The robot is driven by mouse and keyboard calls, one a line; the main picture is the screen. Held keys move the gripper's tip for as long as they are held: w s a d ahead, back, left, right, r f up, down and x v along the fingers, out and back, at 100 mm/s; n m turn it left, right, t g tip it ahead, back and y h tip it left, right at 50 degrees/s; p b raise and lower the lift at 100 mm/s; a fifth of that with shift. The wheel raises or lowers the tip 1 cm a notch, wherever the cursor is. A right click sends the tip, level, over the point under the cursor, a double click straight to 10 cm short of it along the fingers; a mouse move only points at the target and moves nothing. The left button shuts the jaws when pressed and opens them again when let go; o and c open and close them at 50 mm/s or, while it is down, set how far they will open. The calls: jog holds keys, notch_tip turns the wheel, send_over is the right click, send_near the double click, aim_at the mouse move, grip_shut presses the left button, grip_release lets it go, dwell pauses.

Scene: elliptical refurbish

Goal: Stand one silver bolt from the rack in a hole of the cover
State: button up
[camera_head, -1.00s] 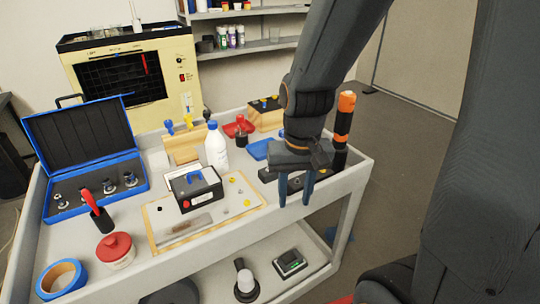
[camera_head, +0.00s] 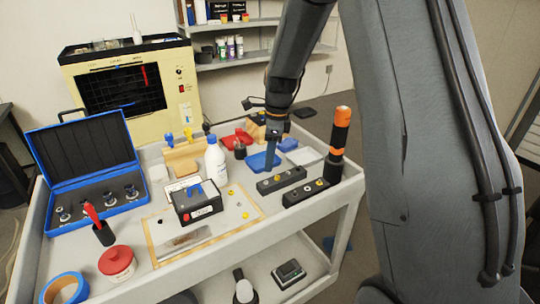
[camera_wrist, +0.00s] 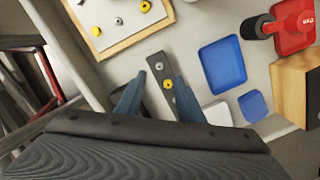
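Two dark racks lie on the cart's right side, a rear one (camera_head: 280,180) and a front one (camera_head: 306,193). In the wrist view, one rack (camera_wrist: 157,104) carries a silver bolt (camera_wrist: 158,66) and a yellow bolt (camera_wrist: 168,84). My gripper (camera_head: 271,167) is over the rear rack; in the wrist view its two fingers (camera_wrist: 160,80) stand apart, empty, on either side of the rack. I cannot tell its height above the bolts. A black box (camera_head: 199,208) with a blue piece on top sits on a tan-edged board; I cannot tell whether it is the cover.
A black and orange cylinder (camera_head: 338,140) stands upright right of the racks. A blue tray (camera_wrist: 222,64) lies near the rack. A white bottle (camera_head: 215,160), a red pot (camera_head: 116,262), and an open blue case (camera_head: 90,222) are also on the cart.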

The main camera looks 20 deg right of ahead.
aim_at(266, 181)
jog(key=shift+w+a+f+p, duration=0.15)
jog(key=shift+f+p, duration=0.1)
jog(key=shift+f, duration=0.9)
jog(key=shift+s+a+f+p, duration=0.1)
jog(key=shift+a+f+p, duration=0.1)
jog(key=shift+f, duration=1)
jog(key=shift+w+a+f+p, duration=0.1)
jog(key=shift+f+p, duration=0.15)
jog(key=shift+f, duration=0.9)
grip_shut()
